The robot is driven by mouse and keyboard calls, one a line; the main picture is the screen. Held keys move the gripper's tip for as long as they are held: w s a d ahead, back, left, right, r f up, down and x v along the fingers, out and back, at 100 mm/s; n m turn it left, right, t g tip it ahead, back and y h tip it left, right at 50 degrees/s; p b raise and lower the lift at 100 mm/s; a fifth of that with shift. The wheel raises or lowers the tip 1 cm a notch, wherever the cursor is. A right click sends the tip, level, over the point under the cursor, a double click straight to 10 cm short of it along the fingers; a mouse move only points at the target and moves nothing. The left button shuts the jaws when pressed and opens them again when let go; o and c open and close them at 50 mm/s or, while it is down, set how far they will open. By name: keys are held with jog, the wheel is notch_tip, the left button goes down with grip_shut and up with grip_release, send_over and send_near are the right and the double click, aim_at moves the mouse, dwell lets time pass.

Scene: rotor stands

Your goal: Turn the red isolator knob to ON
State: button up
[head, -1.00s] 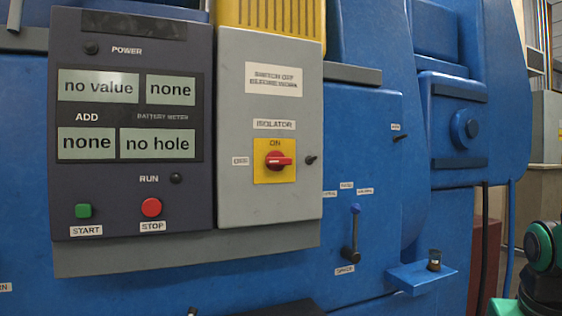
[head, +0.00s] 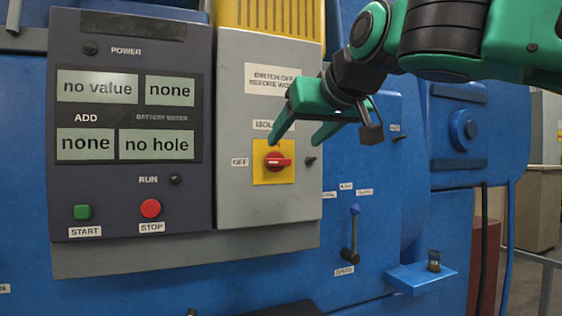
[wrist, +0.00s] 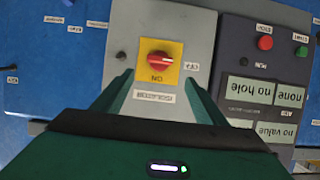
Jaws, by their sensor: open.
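The red isolator knob (head: 278,161) sits on a yellow plate (head: 262,176) on the grey isolator box (head: 268,208). In the wrist view the knob (wrist: 158,61) shows upside down, beyond and between the two open fingertips (wrist: 160,86). The ON mark shows there on the plate; in the head view my finger hides it.
A dark panel (head: 130,205) with displays, a green START button (head: 82,212) and a red STOP button (head: 150,208) adjoins the box's left. A small black peg (head: 310,161) stands right of the knob. A lever (head: 350,240) and blue shelf (head: 420,277) are lower right.

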aim_at(282, 156)
jog(key=x, duration=1)
jog(key=shift+w+f, duration=0.25)
jog(key=c, duration=1.1)
